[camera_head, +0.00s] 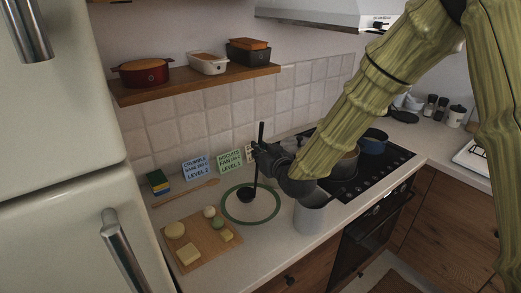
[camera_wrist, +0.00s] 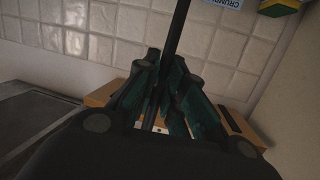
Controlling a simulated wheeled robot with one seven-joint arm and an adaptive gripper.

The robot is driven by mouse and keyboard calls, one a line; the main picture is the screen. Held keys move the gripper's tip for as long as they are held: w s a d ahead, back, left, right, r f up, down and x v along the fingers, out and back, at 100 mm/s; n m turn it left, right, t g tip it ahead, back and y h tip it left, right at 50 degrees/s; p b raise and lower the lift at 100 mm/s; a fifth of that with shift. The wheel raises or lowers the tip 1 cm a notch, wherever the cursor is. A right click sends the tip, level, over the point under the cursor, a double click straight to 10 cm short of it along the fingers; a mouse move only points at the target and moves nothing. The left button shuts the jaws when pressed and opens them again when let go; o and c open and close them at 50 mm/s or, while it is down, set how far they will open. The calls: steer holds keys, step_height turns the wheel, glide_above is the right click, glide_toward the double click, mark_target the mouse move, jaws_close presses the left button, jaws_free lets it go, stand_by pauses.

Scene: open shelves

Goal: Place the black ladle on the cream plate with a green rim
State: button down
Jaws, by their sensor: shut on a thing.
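My gripper (camera_head: 263,158) is shut on the handle of the black ladle (camera_head: 261,135) and holds it nearly upright. The ladle's bowl (camera_head: 246,194) hangs at the lower end, over the cream plate with a green rim (camera_head: 265,207). I cannot tell whether the bowl touches the plate. In the wrist view the fingers (camera_wrist: 160,95) close around the dark handle (camera_wrist: 178,28); the bowl is hidden there.
A wooden board (camera_head: 208,251) with several pale pieces lies left of the plate. A grey canister (camera_head: 311,213) stands right of the plate, below my wrist. The hob (camera_head: 385,170) with pots is further right. Small cards (camera_head: 197,168) lean on the wall behind.

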steer(key=shift+w+f, duration=0.15)
steer(key=shift+f, duration=0.4)
steer(key=shift+r, duration=0.1)
steer(key=shift+f, duration=0.25)
steer(key=c, duration=1.5)
jaws_free()
steer(key=shift+r, duration=0.1)
steer(key=shift+r, duration=0.1)
